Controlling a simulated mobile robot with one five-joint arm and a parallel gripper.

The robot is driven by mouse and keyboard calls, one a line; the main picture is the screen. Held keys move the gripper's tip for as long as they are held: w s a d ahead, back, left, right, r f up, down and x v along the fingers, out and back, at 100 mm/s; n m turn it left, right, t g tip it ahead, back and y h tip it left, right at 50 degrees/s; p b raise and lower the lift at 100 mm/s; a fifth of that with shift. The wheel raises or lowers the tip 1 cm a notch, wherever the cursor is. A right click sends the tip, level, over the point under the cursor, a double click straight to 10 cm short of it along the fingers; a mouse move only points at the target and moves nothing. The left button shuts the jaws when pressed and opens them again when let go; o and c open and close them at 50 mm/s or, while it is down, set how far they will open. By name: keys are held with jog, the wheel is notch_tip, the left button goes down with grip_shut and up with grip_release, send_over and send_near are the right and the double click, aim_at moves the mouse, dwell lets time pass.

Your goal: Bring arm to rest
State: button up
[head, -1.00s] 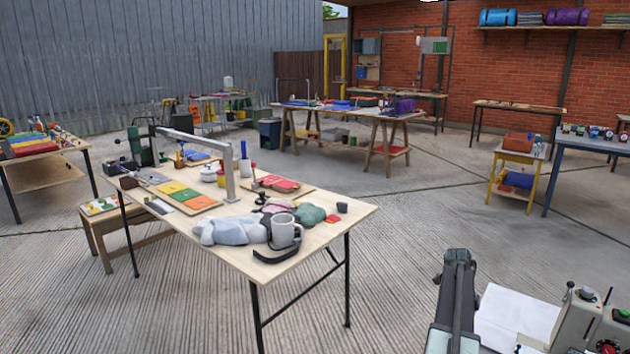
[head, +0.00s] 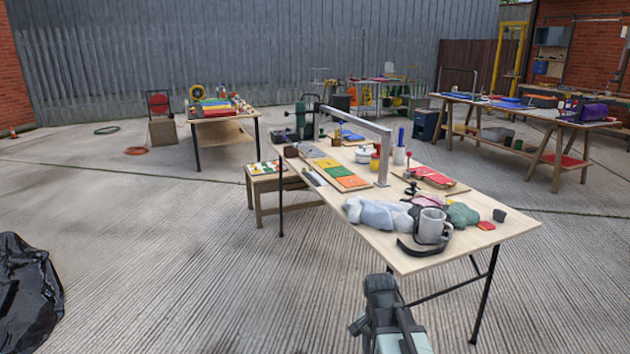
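My arm (head: 388,318) shows at the bottom of the head view, right of centre, in front of the near end of a wooden table. A dark part with a small protrusion on its left is at its upper end (head: 380,288). No fingertips can be made out, so I cannot tell whether my gripper is open or shut. I see nothing held.
The wooden table (head: 415,260) carries a grey mug (head: 432,227), cloths and coloured panels. A low stool (head: 262,182) stands at its left. A black plastic bag (head: 25,300) lies at the lower left. The concrete floor (head: 180,270) between is clear.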

notch_tip(320, 180, up, 28)
jog(key=s+a+n+p, duration=0.1)
jog(key=n+p, duration=0.7)
jog(key=p, duration=2)
jog(key=shift+s+a+r+n+y+p, duration=0.3)
jog(key=shift+s+n+y, duration=0.1)
jog(key=shift+s, duration=0.45)
